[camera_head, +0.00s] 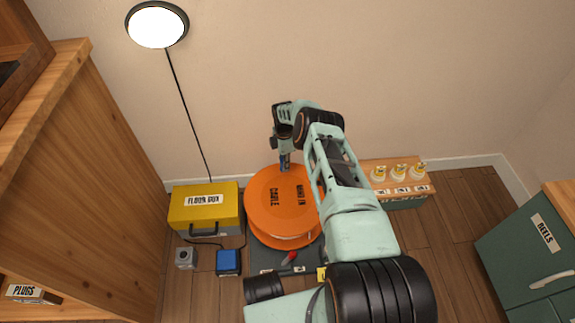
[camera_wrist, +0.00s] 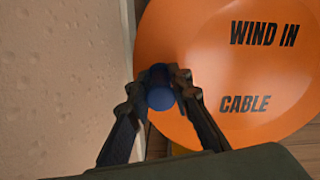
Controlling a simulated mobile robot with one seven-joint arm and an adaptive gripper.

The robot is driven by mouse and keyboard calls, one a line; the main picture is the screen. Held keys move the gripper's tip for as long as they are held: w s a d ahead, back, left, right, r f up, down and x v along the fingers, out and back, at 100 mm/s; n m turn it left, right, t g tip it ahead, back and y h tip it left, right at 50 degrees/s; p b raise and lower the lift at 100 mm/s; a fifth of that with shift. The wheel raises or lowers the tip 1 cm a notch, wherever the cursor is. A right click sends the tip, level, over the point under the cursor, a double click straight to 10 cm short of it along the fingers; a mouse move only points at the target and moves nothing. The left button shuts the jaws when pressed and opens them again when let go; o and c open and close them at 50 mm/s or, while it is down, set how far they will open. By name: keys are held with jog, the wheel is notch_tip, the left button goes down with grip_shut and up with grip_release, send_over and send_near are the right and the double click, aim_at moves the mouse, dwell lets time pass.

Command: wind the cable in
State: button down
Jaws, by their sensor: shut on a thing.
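The orange cable reel (camera_head: 262,200) lies flat on a dark grey base, with "WIND IN" and "CABLE" lettered on its top disc. It fills the right of the wrist view (camera_wrist: 240,70). My gripper (camera_head: 284,165) is at the reel's far edge, pointing down. In the wrist view my gripper (camera_wrist: 160,88) is shut on a blue handle (camera_wrist: 160,97) near the disc's left rim. Pale cable (camera_head: 290,240) shows under the disc's near edge. My arm hides part of the reel's right side.
A yellow floor box (camera_head: 205,208) stands left of the reel, with a blue box (camera_head: 228,262) and a small grey box (camera_head: 185,258) before it. A red lever (camera_head: 290,258) sits on the base. The wall is close behind.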

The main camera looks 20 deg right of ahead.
aim_at(270, 173)
jog(key=a+n, duration=0.3)
jog(key=shift+w+a, duration=0.1)
jog(key=shift+a, duration=0.25)
jog(key=shift+s+a+n, duration=0.25)
jog(key=shift+a+n, duration=0.85)
jog(key=shift+a, duration=0.05)
jog(key=c, duration=1.8)
grip_release()
jog(key=shift+r, duration=0.15)
notch_tip(270, 173, up, 12)
jog(key=shift+f, duration=0.1)
